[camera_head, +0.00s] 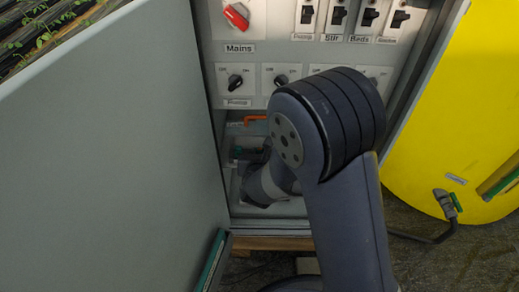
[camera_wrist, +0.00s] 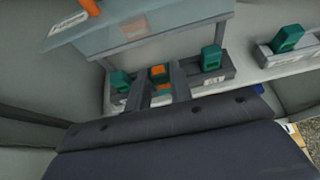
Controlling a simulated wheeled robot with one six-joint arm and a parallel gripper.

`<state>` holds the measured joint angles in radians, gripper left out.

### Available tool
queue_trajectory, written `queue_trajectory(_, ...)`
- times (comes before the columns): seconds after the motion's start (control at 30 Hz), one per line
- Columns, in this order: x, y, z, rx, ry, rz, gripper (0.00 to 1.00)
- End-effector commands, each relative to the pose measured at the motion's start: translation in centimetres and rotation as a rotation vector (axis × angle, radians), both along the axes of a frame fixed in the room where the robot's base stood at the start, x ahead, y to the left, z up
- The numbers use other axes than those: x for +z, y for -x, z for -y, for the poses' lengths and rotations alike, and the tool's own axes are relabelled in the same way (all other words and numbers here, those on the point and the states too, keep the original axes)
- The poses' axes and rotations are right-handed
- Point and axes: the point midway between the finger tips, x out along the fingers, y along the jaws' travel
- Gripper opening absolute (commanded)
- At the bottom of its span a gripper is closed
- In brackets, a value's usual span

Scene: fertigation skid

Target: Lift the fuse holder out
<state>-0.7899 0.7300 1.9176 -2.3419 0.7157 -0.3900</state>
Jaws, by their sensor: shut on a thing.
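My gripper (camera_wrist: 160,86) is inside the lower part of the cabinet, with its two dark fingers closed on an orange-topped fuse holder (camera_wrist: 158,71) between them. The lower part of the fuse holder is hard to make out, and I cannot tell whether it still sits in its grey base. Green-topped blocks stand to either side in the wrist view, one at the left (camera_wrist: 120,81) and one at the right (camera_wrist: 211,58). In the head view my forearm hides most of this area, and the fingertips do not show clearly.
A clear cover (camera_wrist: 130,38) with an orange handle (camera_head: 255,118) hangs just above the blocks. Another green-topped block (camera_wrist: 287,39) stands further right. The switch panel (camera_head: 250,72) with a red Mains knob (camera_head: 236,16) is above. The grey door (camera_head: 110,150) bounds the left.

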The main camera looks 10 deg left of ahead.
Motion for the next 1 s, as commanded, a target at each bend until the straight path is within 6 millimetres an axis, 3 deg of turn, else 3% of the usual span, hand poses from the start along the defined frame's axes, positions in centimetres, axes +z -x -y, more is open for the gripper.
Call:
queue_trajectory(0.5,0.0,3.9,0.9,0.001,0.0,0.001,0.0)
queue_trajectory(1.0,0.0,4.2,1.0,0.0,0.0,0.001,0.0)
